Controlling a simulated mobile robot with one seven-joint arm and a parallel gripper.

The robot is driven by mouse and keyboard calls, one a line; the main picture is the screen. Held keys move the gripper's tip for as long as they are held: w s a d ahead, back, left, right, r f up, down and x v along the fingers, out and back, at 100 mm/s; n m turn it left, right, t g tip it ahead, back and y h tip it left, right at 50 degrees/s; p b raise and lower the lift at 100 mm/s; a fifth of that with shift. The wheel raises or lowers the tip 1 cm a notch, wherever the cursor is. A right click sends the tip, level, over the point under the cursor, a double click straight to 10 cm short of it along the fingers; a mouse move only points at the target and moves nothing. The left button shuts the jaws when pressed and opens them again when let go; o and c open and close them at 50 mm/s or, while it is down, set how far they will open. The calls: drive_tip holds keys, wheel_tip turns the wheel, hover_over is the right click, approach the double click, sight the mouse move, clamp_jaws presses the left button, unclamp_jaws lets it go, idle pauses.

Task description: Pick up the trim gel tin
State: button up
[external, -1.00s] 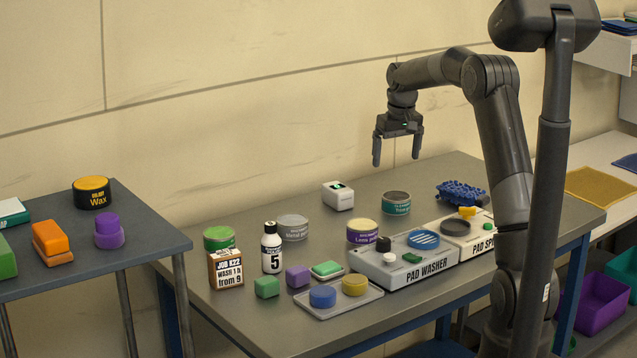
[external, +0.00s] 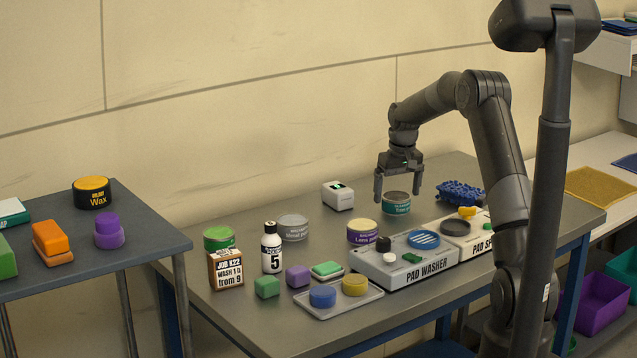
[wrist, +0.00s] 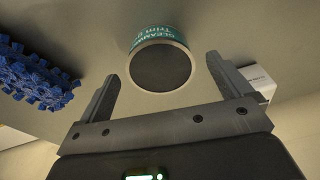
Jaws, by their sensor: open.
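The trim gel tin (external: 397,204) is a round tin with a teal label and a dark grey lid, standing upright near the back of the main table. In the wrist view the tin (wrist: 160,66) shows its dark lid and part of a label reading "Trim". My gripper (external: 398,198) is open and points down over the tin, with its fingers to either side of the lid. In the wrist view the gripper's fingers (wrist: 160,75) stand apart, and the tin lies between and just beyond their tips. Nothing is held.
A blue knobbly block (external: 461,193) lies right of the tin; a white box (external: 338,196) stands left. The pad washer (external: 405,262) and the lens polish tin (external: 362,233) are in front. Bare tabletop (external: 300,205) lies farther left.

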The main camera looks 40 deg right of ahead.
wheel_tip(320, 180, down, 2)
drive_tip(key=shift+w+f, duration=0.1)
drive_tip(key=shift+w, duration=0.05)
drive_tip(key=shift+c, duration=0.3)
drive_tip(key=c, duration=1.1)
drive_tip(key=shift+c, duration=0.2)
